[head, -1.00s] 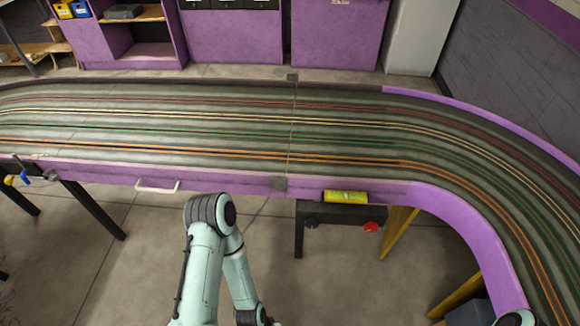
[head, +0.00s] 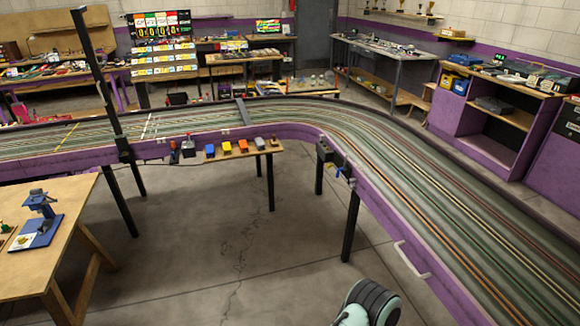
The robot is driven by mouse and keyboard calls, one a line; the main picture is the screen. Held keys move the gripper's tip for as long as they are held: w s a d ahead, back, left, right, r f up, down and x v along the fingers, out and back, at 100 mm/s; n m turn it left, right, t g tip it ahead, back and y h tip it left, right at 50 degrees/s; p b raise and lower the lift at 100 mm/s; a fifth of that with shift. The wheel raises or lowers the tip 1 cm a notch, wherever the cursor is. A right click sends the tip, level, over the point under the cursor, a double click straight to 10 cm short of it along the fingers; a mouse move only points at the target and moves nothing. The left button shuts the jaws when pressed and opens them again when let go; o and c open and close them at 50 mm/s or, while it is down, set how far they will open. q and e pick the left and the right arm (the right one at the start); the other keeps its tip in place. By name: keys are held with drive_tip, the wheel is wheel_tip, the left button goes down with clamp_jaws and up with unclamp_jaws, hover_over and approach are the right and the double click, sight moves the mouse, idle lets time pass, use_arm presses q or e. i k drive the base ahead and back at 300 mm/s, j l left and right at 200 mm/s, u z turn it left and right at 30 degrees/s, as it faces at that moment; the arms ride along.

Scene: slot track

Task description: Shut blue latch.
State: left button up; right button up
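A small blue piece (head: 337,172), which may be the blue latch, shows at the outer side of the purple track wall, beside a dark box at the bend. It is too small to tell whether it is open or shut. Neither of my grippers is in view. Only a dark, rounded joint of one of my arms shows at the bottom edge, well below the blue piece.
The slot track (head: 440,205) runs from the left, bends, and goes down to the right. A white handle (head: 411,260) is on its purple side. A wooden workbench (head: 60,250) with a blue tool (head: 40,215) stands at left. Open floor (head: 200,260) lies between.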

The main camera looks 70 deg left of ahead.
sight(343, 168)
drive_tip(key=u, duration=2.05)
drive_tip(key=i+j, duration=0.2)
drive_tip(key=i, duration=0.3)
drive_tip(key=i+j+z, duration=0.1)
drive_tip(key=i, duration=0.45)
drive_tip(key=i+j, duration=0.3)
drive_tip(key=i, duration=0.2)
drive_tip(key=i+j+z, duration=0.1)
drive_tip(key=i, duration=0.4)
drive_tip(key=j, duration=0.1)
